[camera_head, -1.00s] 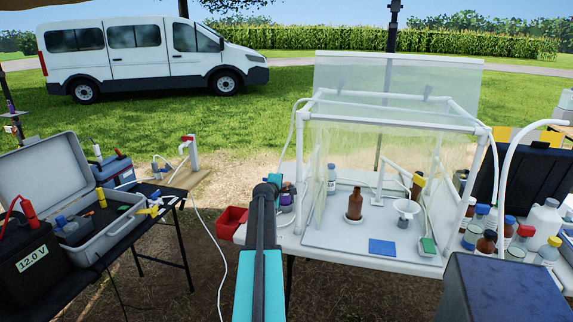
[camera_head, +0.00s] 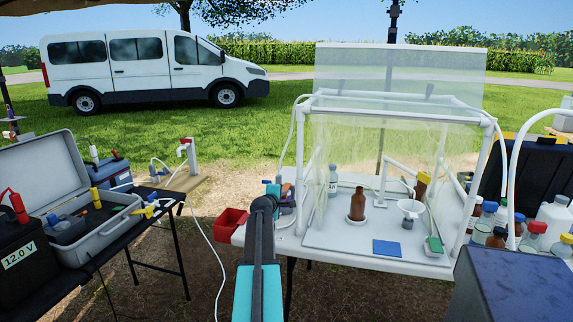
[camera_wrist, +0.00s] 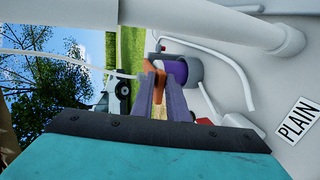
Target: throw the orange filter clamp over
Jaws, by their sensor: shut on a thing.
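In the wrist view, the orange clamp (camera_wrist: 159,78) shows as an orange piece between and just beyond my gripper's fingertips (camera_wrist: 152,88). My gripper is shut on it. A purple cylindrical part with a grey end, the filter (camera_wrist: 175,72), lies right beside the clamp. In the head view, my gripper (camera_head: 272,190) is at the left end of the white table, beside the clear enclosure, mostly hidden by my own arm. The clamp is too small and covered there to make out its position, open or thrown over.
A clear-walled enclosure (camera_head: 340,95) with a white pipe frame stands right of my gripper, holding a brown bottle (camera_head: 357,204) and a funnel (camera_head: 410,208). A red bin (camera_head: 231,222) is just left. An open grey case (camera_head: 120,212) sits on the left table.

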